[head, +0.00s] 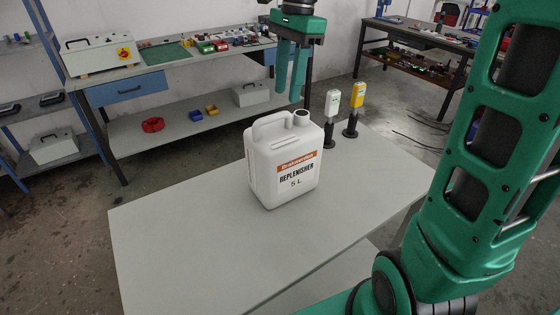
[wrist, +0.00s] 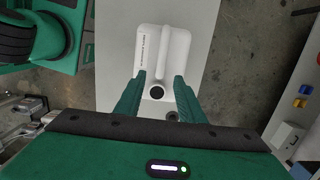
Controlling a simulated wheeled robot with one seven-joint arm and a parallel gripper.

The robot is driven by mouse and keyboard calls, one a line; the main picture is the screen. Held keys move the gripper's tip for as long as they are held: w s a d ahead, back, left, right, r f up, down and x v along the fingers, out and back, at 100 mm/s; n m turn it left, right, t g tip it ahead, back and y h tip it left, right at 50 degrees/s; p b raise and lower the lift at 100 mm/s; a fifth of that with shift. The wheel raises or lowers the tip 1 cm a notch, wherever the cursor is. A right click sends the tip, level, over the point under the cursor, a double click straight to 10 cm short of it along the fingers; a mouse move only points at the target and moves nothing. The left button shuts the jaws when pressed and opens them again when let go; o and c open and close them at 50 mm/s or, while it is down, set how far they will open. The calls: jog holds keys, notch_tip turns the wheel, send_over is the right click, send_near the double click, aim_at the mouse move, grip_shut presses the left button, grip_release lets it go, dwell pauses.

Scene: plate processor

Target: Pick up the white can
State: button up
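The white can (head: 285,165) is a square-shouldered jug with a top handle, a round neck and a red-banded label reading "REPLENISHER 5 L". It stands upright on the grey table (head: 165,245). In the wrist view the white can (wrist: 150,60) is seen from above, its handle running away from the dark round mouth. My gripper (head: 290,98) hangs fingers-down above and behind the can in the head view. In the wrist view my gripper (wrist: 158,82) has its two green fingers spread apart with nothing gripped; they appear either side of the can's mouth end.
A workbench (head: 135,90) with boxes and bins is behind. The table's left and front are clear.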

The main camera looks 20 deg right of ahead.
aim_at(284, 115)
jog(key=f, duration=0.8)
jog(key=shift+a, duration=0.35)
grip_shut()
jog(key=shift+w, duration=0.1)
dwell(1.0)
